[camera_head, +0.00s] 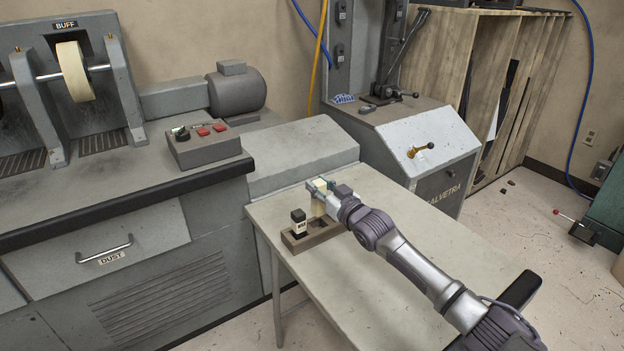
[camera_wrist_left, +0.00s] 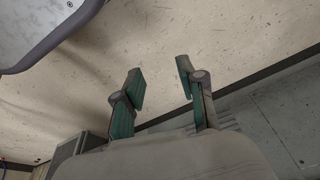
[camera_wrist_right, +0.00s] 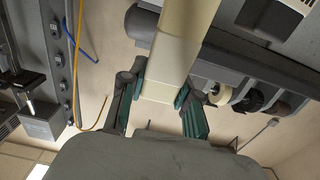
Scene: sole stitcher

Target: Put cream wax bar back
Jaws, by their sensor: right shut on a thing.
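The cream wax bar (camera_head: 318,205) stands upright at the brown wooden holder (camera_head: 316,238) on the side table. My right gripper (camera_head: 320,187) is shut on the bar's upper part. In the right wrist view the bar (camera_wrist_right: 178,40) runs up from between the green finger pads (camera_wrist_right: 160,92). A dark bar with a pale label (camera_head: 299,223) stands in the holder's left part. Whether the cream bar touches the holder's floor cannot be told. My left gripper (camera_wrist_left: 160,88) is open and empty in the left wrist view, its fingers apart over bare floor.
The side table (camera_head: 390,225) has clear room to the right of the holder. The buffing machine (camera_head: 80,75) with its control box (camera_head: 205,146) stands at left. A grey Salvetra machine (camera_head: 430,150) stands behind the table.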

